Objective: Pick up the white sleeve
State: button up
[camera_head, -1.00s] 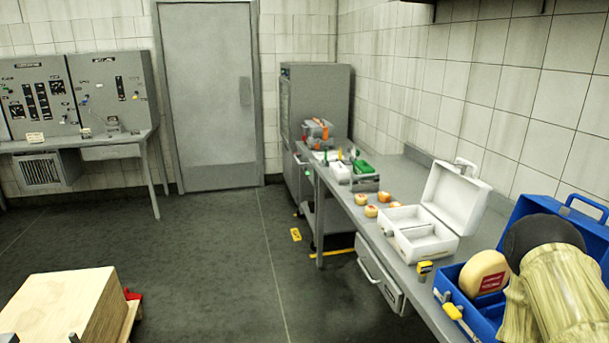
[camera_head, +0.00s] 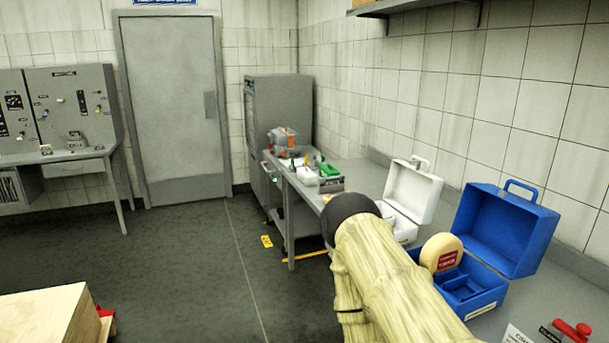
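I cannot pick out a white sleeve with certainty. A small white item (camera_head: 307,178) stands on the bench among green and grey items, too small to make out. My arm, in a pale yellow fabric cover with a dark round end, reaches across the lower middle and hides part of the bench. My gripper's fingers do not show.
An open white case (camera_head: 411,192) stands on the bench (camera_head: 353,172), partly behind my arm. An open blue case (camera_head: 507,232) is to its right, with a yellow cheese wheel (camera_head: 441,252) at its left. A wooden block (camera_head: 45,318) is at lower left. The floor (camera_head: 170,265) between is clear.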

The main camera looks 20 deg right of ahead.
aim_at(306, 176)
jog(key=z, duration=0.15)
jog(key=i, duration=3.6)
jog(key=u, duration=0.15)
